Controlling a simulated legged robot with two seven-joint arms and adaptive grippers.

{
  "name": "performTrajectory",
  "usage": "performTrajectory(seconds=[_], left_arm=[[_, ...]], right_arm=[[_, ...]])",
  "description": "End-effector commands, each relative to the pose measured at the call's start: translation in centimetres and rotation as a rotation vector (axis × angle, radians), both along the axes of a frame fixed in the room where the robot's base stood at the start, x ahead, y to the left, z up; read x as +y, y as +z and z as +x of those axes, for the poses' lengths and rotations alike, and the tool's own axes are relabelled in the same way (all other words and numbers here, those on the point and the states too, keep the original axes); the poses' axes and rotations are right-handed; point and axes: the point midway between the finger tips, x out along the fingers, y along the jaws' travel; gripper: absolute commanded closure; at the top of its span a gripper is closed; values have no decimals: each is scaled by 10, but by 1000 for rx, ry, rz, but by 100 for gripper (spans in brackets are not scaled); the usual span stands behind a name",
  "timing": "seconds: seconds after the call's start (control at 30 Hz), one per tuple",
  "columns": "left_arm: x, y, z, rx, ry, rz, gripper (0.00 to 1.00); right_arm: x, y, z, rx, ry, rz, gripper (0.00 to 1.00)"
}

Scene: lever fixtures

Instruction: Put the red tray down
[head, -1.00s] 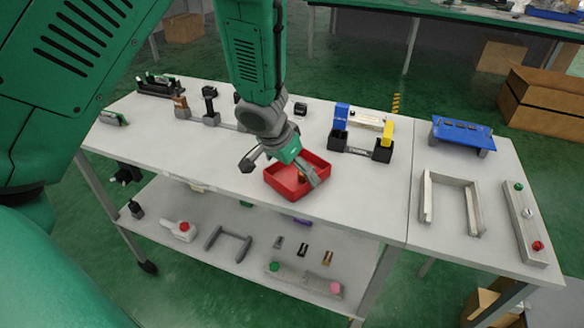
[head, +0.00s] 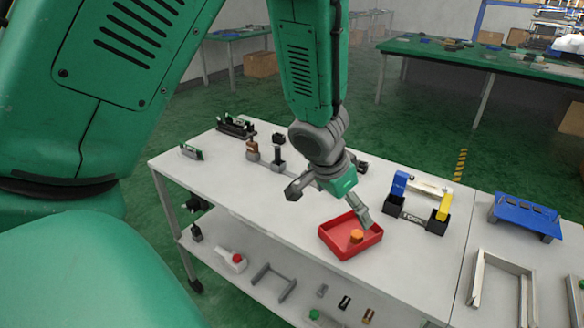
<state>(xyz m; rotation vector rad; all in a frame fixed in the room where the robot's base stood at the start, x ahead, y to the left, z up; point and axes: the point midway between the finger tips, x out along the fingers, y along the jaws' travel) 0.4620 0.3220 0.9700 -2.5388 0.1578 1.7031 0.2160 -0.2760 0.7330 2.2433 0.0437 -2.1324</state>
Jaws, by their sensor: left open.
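The red tray (head: 328,237) rests on the white table top near its front edge. An orange round piece (head: 356,237) lies inside it. My left gripper (head: 328,207) is open, with one finger at the tray's back right rim and the other apart from the tray, to its left. Whether the right finger touches the rim I cannot tell. My right gripper is out of view.
A black holder with blue and yellow uprights (head: 420,215) stands right of the tray. A blue rack (head: 525,215) and a grey U-shaped frame (head: 480,275) stand farther right. Lever fixtures (head: 279,150) line the back left. Bare table (head: 215,170) lies left of the tray.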

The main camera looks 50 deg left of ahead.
Motion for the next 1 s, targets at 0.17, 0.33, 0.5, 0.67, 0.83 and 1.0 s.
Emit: performTrajectory(seconds=[0.17,0.33,0.5,0.67,0.83,1.0], left_arm=[[-24,-67,-39,107,-5,-95,0],[-51,-155,-112,211,27,-178,0],[-50,-214,-187,275,73,-116,0],[-42,-236,-235,321,80,-17,0],[-39,-240,-249,336,80,28,0],[-37,-241,-249,335,79,24,0]], right_arm=[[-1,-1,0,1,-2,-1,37],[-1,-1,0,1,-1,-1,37],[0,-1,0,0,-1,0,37],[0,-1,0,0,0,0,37],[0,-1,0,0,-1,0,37],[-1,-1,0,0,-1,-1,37]])
